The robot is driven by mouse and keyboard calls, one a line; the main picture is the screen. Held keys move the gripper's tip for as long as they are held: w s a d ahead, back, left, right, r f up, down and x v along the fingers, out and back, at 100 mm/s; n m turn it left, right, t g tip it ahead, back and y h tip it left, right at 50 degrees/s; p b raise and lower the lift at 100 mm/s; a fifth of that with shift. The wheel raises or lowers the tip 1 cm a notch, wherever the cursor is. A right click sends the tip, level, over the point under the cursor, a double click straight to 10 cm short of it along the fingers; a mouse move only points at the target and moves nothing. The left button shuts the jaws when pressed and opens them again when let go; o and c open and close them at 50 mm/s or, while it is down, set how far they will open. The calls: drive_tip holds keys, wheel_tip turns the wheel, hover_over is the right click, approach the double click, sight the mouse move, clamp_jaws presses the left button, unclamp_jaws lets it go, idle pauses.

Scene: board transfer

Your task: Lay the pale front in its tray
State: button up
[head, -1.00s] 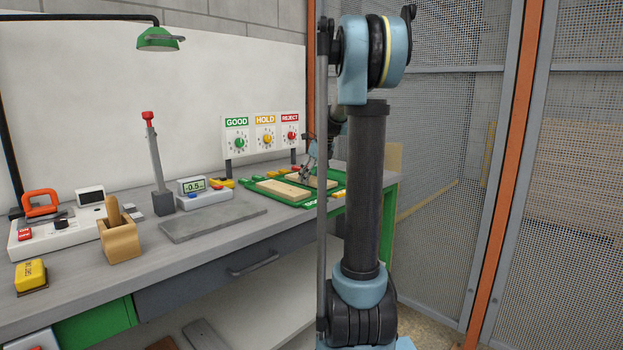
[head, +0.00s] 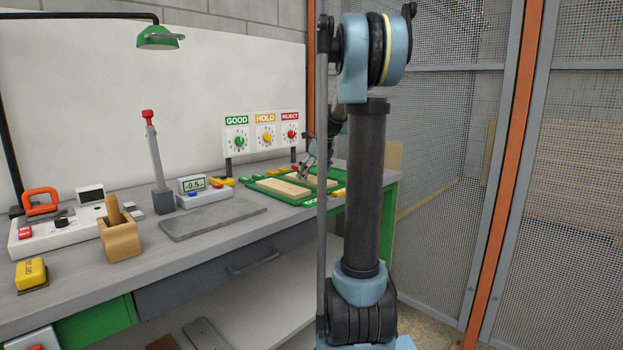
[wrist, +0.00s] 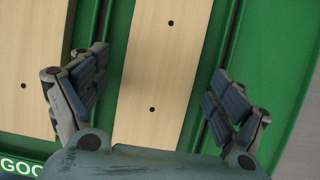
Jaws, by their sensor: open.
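A green tray marked GOOD (head: 338,193) sits at the right end of the bench. Two flat pale wooden fronts lie in it side by side, the left one (head: 284,188) and the right one (head: 316,180). In the wrist view, the right front (wrist: 165,60), with small dark holes, lies between my fingers; the left front (wrist: 30,70) is beyond the left finger. My gripper (wrist: 160,68) is open, one finger on each side of the right front, with a visible gap to it on the right. I cannot tell the fingers' height. In the head view my gripper (head: 306,170) is small and partly hidden.
A grey slab (head: 213,222) lies on the bench left of the tray. A gauge with a display (head: 198,190), a wooden box (head: 119,240) and a red-knobbed lever (head: 156,165) stand further left. A GOOD/HOLD/REJECT panel (head: 264,136) stands behind the tray.

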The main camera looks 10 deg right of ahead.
drive_tip(key=v, duration=1.1)
drive_tip(key=shift+r, duration=0.25)
drive_tip(key=shift+d, duration=0.1)
